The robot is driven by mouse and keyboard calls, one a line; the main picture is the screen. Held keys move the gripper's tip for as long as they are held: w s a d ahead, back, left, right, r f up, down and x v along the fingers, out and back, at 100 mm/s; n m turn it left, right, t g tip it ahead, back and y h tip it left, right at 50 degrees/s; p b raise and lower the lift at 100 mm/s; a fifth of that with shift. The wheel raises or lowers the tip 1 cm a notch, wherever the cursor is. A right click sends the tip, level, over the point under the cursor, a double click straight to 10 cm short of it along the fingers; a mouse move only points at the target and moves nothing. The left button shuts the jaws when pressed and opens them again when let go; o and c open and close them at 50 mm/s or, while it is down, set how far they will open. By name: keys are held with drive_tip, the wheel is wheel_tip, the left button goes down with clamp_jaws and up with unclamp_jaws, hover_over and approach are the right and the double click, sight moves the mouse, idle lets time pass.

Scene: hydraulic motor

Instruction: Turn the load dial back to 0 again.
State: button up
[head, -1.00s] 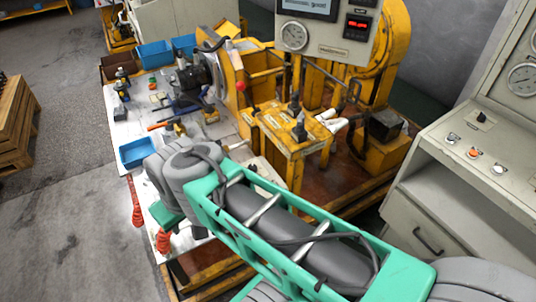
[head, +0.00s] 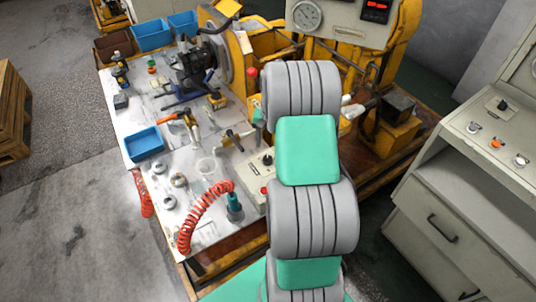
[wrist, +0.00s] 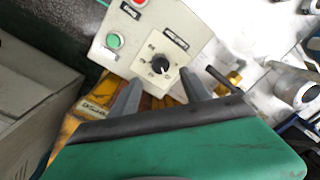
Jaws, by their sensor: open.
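The load dial (wrist: 160,66) is a black knob on a pale control box (wrist: 196,22), with small scale marks around it. The setting is too small to read. A dark label sits beside the dial, and a green button (wrist: 113,41) and a red button (wrist: 138,3) are on the same box. My gripper (wrist: 160,78) is open in the wrist view, its two grey fingers pointing toward the box, one on each side of the dial's lower edge in the picture. I cannot tell any contact. In the head view the control box (head: 247,176) and dial (head: 267,159) show left of my arm, which hides the gripper.
A coiled red hose (head: 187,222) lies at the table's front. A blue tray (head: 145,144), metal fittings and tools lie on the white worktop (head: 130,110). A yellow machine frame (head: 400,45) stands behind, and a grey console (head: 450,190) is on the right.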

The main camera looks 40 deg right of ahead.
sight(268, 158)
drive_tip(key=f, duration=0.4)
drive_tip(key=f+p, duration=0.1)
drive_tip(key=f, duration=0.3)
drive_tip(key=shift+w+a, duration=0.1)
drive_tip(key=shift+w, duration=0.1)
drive_tip(key=shift+r, duration=0.1)
clamp_jaws()
